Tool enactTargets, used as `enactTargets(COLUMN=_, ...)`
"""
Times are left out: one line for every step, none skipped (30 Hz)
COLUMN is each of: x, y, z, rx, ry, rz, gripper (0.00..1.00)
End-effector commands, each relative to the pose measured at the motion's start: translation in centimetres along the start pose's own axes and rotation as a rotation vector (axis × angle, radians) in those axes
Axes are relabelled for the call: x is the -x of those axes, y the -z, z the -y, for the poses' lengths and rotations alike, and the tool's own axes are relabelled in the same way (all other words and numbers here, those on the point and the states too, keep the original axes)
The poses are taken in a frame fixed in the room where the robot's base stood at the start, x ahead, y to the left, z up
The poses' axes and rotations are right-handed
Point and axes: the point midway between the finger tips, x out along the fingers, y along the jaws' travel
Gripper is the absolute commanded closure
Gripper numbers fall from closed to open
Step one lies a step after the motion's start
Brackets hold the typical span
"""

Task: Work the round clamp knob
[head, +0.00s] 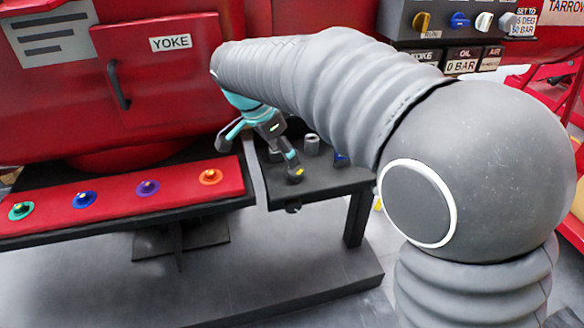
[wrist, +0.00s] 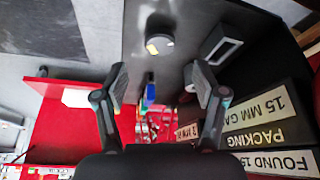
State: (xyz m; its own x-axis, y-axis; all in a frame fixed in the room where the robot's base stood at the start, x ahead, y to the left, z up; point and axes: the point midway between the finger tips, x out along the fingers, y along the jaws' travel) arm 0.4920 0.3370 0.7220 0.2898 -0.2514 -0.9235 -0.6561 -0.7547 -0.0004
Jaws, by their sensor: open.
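A grey round knob (wrist: 159,44) with a pale and yellow mark stands on the dark shelf in the wrist view, above the gap between my fingertips. What looks like the same knob (head: 295,175) shows near the shelf's front edge in the head view, close to one finger. My gripper (wrist: 158,86) is open, with nothing between its fingers, and the knob is apart from them. In the head view my gripper (head: 258,150) hangs over the left part of the shelf. My arm hides part of the shelf.
The dark shelf (head: 330,180) also bears a grey cylinder (head: 312,144) and a blue part (head: 341,160). A small dark round piece (head: 293,208) sits below its front edge. A red panel (head: 120,195) with several coloured knobs is left. Labelled boxes (wrist: 265,125) show at right in the wrist view.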

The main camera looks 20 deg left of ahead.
Motion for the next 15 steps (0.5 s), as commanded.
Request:
enactTargets(x=-1.1, y=0.0, z=-0.1, rx=0.000, ry=-0.005, rz=0.000, gripper=0.29)
enactTargets(x=-1.6, y=0.0, z=-0.1, rx=0.000, ry=-0.003, rz=0.001, gripper=0.29)
enactTargets(x=-2.3, y=0.0, z=-0.1, rx=0.000, ry=-0.004, rz=0.000, gripper=0.29)
enactTargets(x=-2.8, y=0.0, z=-0.1, rx=0.001, ry=-0.004, rz=0.001, gripper=0.29)
enactTargets(x=-3.3, y=0.0, z=-0.1, rx=0.001, ry=-0.004, rz=0.001, gripper=0.29)
enactTargets(x=-3.9, y=0.0, z=-0.1, rx=0.001, ry=-0.004, rz=0.001, gripper=0.29)
enactTargets(x=-4.3, y=0.0, z=-0.1, rx=0.001, ry=-0.003, rz=0.001, gripper=0.29)
enactTargets(x=-4.7, y=0.0, z=-0.1, rx=0.000, ry=-0.004, rz=0.001, gripper=0.29)
enactTargets(x=-5.2, y=0.0, z=-0.1, rx=0.000, ry=-0.003, rz=0.001, gripper=0.29)
enactTargets(x=-5.5, y=0.0, z=-0.1, rx=0.000, ry=-0.002, rz=0.001, gripper=0.29)
enactTargets(x=-5.7, y=0.0, z=-0.1, rx=0.000, ry=-0.002, rz=0.001, gripper=0.29)
enactTargets(x=-6.0, y=0.0, z=-0.1, rx=0.000, ry=-0.002, rz=0.001, gripper=0.29)
enactTargets(x=-6.2, y=0.0, z=-0.1, rx=0.000, ry=-0.002, rz=0.001, gripper=0.29)
enactTargets(x=-6.3, y=0.0, z=-0.1, rx=0.000, ry=-0.002, rz=0.001, gripper=0.29)
enactTargets(x=-6.5, y=0.0, z=-0.1, rx=0.000, ry=-0.001, rz=0.001, gripper=0.29)
